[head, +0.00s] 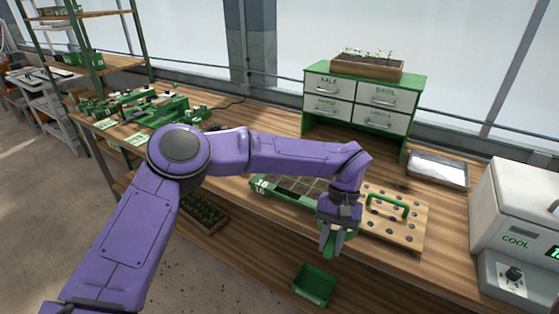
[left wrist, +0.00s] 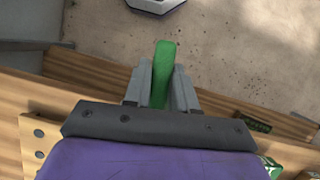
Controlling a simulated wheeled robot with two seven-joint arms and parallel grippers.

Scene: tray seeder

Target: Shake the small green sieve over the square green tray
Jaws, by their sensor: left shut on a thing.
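My left gripper (head: 334,240) is in front of the workbench's middle, fingers pointing down. It is shut on a green piece, which shows between the fingers in the left wrist view (left wrist: 163,72). This looks like the handle of the small green sieve; its mesh cannot be made out. A green tray with a grid of cells (head: 252,187) lies on the bench behind the gripper, partly hidden by my arm. A small, square, open green container (head: 313,287) is lower down, below the gripper. Which of these is the square green tray is not certain. My right gripper is not in view.
A wooden board with holes and a green handle (head: 408,232) lies right of the gripper. A white machine marked COOL (head: 515,205), a metal tray (head: 438,170) and a labelled drawer cabinet (head: 365,98) stand around it. A green apparatus (head: 140,108) is at the left.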

